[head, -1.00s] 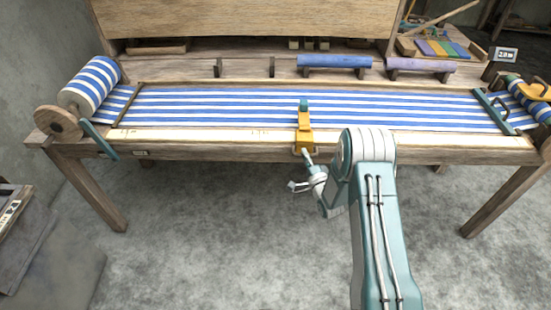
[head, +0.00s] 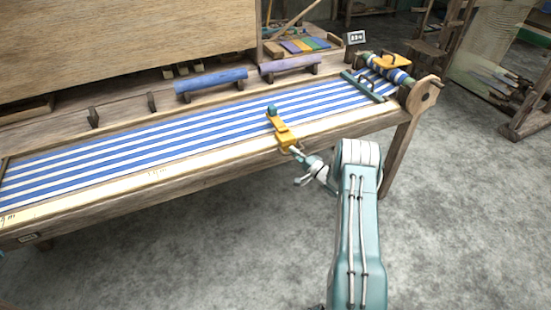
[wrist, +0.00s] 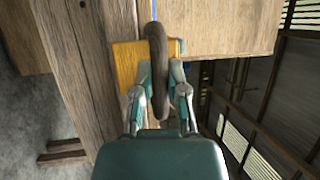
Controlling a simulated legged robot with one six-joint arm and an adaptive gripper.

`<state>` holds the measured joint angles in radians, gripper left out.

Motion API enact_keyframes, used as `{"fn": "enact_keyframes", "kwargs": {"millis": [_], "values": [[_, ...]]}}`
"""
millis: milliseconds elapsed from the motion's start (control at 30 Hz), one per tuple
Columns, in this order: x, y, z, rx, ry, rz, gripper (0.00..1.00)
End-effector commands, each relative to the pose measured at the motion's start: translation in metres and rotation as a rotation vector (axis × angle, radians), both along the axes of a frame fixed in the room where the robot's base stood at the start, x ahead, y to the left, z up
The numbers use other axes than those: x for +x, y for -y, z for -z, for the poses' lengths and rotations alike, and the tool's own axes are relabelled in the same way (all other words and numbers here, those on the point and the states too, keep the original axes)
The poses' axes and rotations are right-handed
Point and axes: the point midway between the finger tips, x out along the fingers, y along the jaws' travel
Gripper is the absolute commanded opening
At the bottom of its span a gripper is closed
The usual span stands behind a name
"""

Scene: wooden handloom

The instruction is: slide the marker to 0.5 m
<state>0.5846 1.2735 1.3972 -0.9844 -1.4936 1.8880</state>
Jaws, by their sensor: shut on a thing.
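The marker (head: 284,134) is a yellow-orange slider with a teal tip, sitting across the front edge of the loom over the pale scale strip (head: 110,183). It stands in the right part of the strip, right of a written scale mark. My gripper (head: 301,162) meets the marker at its near end. In the wrist view, my gripper's fingers (wrist: 161,98) are closed around a dark curved handle (wrist: 155,50) in front of the yellow marker body (wrist: 128,62). The scale's writing is too small to read.
Blue-and-white striped cloth (head: 150,142) covers the loom bed. A small display (head: 355,38) stands at the back right, its digits unclear. A loom leg (head: 397,158) stands right of my arm. Grey floor (head: 220,260) in front is clear.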

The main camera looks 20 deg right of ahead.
Motion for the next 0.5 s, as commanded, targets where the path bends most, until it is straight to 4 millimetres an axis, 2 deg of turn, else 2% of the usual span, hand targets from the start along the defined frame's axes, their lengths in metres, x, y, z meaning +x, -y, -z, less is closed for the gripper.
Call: {"fn": "enact_keyframes", "kwargs": {"millis": [33,200,500], "values": [[-0.001,0.008,0.006,0.002,-0.012,0.004,0.00],[-0.001,0.021,0.007,0.003,-0.014,0.001,0.00],[-0.001,0.026,0.006,0.003,-0.013,0.000,0.00]]}}
